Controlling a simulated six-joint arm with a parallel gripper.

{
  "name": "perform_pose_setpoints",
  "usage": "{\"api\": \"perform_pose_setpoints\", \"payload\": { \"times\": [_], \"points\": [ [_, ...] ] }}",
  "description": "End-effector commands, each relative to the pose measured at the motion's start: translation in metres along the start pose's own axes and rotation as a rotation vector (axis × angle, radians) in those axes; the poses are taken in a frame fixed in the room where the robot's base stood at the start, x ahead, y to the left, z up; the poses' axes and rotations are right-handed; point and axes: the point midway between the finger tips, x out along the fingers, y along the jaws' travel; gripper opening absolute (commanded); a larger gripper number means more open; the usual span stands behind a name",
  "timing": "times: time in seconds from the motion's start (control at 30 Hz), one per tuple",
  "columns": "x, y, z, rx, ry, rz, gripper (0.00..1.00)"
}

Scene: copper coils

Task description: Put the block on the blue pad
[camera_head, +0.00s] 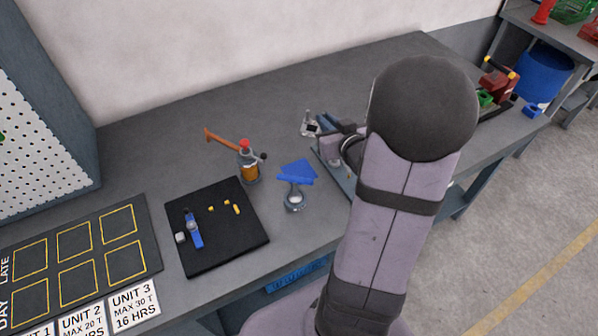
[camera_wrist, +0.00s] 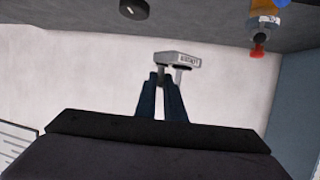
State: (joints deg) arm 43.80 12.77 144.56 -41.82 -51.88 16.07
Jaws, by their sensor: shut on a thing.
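My gripper (camera_wrist: 163,82) is shut on a small grey block (camera_wrist: 178,57) with a printed label in the wrist view. In the head view the block (camera_head: 309,118) shows as a pale piece left of my arm, and my gripper (camera_head: 318,129) is partly lost against it. The block looks raised above the bench. A flat blue piece (camera_head: 297,171), likely the blue pad, lies on the bench nearer the front and slightly left of the block. The two are apart.
A round silvery part (camera_head: 293,199) sits in front of the pad. A black mat (camera_head: 222,253) holds small yellow, blue and white pieces. The bench (camera_head: 270,105) behind is clear.

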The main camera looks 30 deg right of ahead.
Motion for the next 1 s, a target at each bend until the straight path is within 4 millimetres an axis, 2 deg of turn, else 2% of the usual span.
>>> {"api": "perform_pose_setpoints", "payload": {
  "times": [0.33, 0.47, 1.0],
  "points": [
    [0.001, 0.002, 0.007, 0.008, 0.005, 0.025, 0.00],
    [0.004, 0.002, 0.015, 0.010, 0.003, 0.023, 0.00],
    [0.032, 0.002, 0.092, 0.010, 0.000, 0.023, 0.00]
  ]
}}
